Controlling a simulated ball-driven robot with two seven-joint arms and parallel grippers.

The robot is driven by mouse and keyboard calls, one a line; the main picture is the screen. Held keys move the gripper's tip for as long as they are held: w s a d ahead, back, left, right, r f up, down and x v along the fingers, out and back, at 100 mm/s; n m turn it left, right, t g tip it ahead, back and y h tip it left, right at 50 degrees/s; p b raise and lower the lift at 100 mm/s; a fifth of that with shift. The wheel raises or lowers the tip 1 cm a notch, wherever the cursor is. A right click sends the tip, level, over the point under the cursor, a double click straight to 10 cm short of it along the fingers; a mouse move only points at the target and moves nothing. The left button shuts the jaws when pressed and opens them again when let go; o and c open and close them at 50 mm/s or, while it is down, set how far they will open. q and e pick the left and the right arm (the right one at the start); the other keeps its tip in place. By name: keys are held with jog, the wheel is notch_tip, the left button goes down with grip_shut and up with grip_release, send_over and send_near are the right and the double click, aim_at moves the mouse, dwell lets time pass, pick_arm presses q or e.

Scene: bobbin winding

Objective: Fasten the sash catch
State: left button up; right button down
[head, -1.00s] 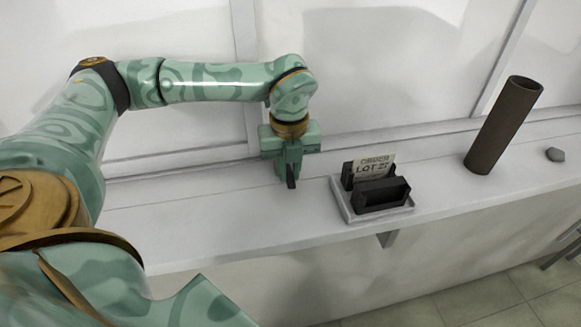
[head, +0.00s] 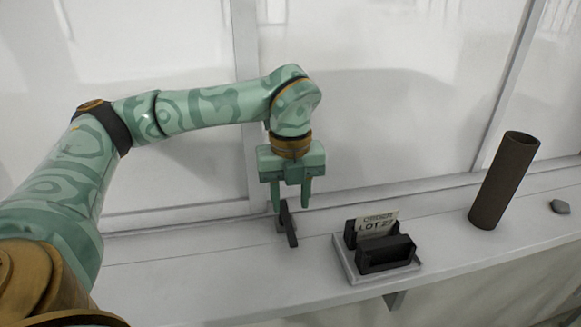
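A dark lever (head: 292,236), which looks like the sash catch, is at the window sill below the upright window bar. It points out from the frame toward me. My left gripper (head: 291,208) is just above the lever, pointing down. Its two green fingers are spread apart, with the upper end of the lever showing between their tips. I see nothing held in it, and I cannot tell whether a finger touches the lever. The lever's mount is partly hidden behind the fingers. My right gripper is not in view.
Right of the lever, a light tray (head: 352,267) on the sill (head: 200,277) holds a black holder (head: 388,254) and a card (head: 377,224) reading "ORDER LOT 27". Farther right stand a tall brown tube (head: 503,182) and a grey stone-like lump (head: 560,206). The sill left of the lever is clear.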

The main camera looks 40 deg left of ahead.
pick_arm(q)
notch_tip(320, 180, up, 9)
jog(key=shift+f, duration=0.15)
dwell(0.5)
